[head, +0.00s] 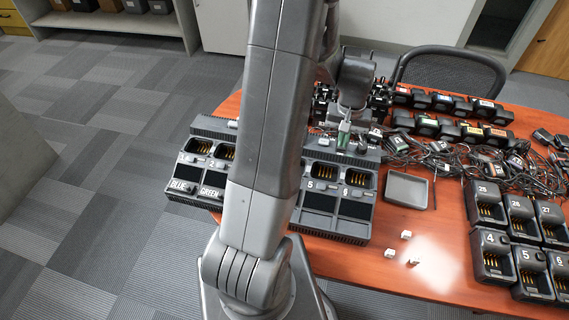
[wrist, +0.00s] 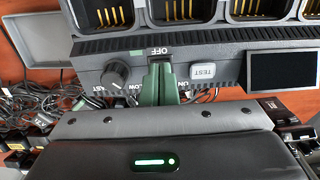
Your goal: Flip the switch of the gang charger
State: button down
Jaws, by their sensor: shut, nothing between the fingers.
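The gang charger (head: 340,230) is a long dark grey unit on the orange-brown table, with its middle hidden behind my arm. The wrist view shows its control panel (wrist: 230,70) close up. The switch (wrist: 159,60) sits by the OFF label, between a black knob and a white TEST button, and is partly hidden by my fingers. My gripper (wrist: 157,84) has green fingers, shut together and empty, right at the switch. I cannot tell whether they touch it. In the head view my gripper (head: 344,134) is at the charger's far edge.
The black knob (wrist: 117,72) and TEST button (wrist: 203,71) flank the fingers closely. A dark screen (wrist: 283,70) is to the right. A grey tray (head: 406,189), tangled cables (head: 440,160) and single chargers (head: 490,255) lie right of the charger. A chair (head: 450,75) stands behind the table.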

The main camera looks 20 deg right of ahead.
jog(key=shift+f+b, duration=0.55)
jog(key=shift+f, duration=0.25)
jog(key=shift+r, duration=0.2)
jog(key=shift+r+p, duration=2.5)
jog(key=shift+r, duration=0.9)
jog(key=shift+f, duration=0.1)
notch_tip(320, 180, down, 7)
jog(key=b, duration=0.5)
jog(key=shift+r, duration=0.25)
